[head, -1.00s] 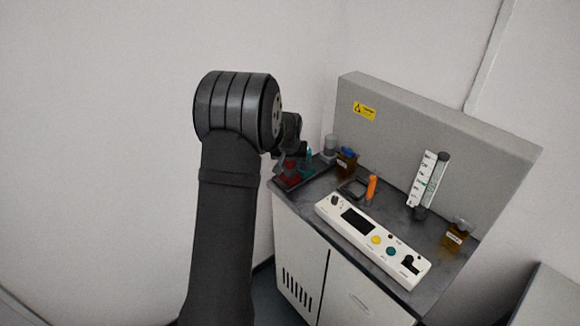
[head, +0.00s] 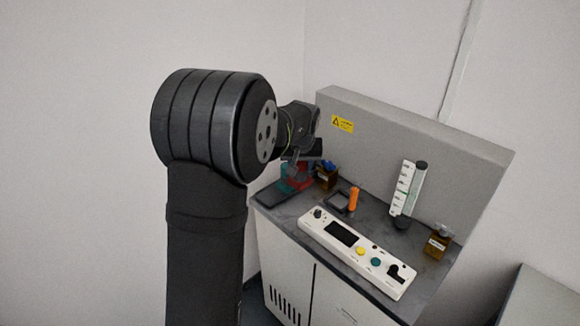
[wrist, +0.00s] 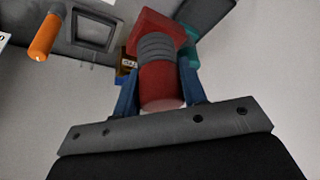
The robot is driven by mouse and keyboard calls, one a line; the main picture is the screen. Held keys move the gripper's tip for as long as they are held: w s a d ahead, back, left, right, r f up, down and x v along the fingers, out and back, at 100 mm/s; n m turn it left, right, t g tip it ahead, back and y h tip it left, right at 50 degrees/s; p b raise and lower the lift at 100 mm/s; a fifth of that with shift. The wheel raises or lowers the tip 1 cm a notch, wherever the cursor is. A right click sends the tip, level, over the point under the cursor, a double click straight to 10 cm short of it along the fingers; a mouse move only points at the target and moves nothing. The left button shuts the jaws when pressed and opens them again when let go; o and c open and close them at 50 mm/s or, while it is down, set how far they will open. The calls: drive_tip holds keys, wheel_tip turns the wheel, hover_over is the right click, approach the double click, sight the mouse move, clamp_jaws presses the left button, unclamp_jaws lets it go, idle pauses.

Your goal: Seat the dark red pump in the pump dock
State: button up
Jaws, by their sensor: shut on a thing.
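The dark red pump (wrist: 158,75) is between the blue fingers of my gripper (wrist: 160,100) in the wrist view, with a ribbed grey band around it. My gripper is shut on it. In the head view the pump (head: 303,176) shows in part below my gripper (head: 302,163), near the left end of the bench, and looks raised above it. A dark square frame (head: 337,201), which looks like the pump dock, lies on the bench to the right of the pump. It also shows in the wrist view (wrist: 72,28), left of the pump and apart from it.
An orange upright piece (head: 353,198) stands beside the frame. A teal part (head: 284,187) is left of the pump, by a dark tray (head: 268,197). An amber bottle (head: 325,181) stands close behind. A white control panel (head: 350,250) fills the front; a grey wall (head: 420,140) backs the bench.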

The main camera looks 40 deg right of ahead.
drive_tip(key=shift+s+r, duration=0.25)
drive_tip(key=shift+s, duration=0.05)
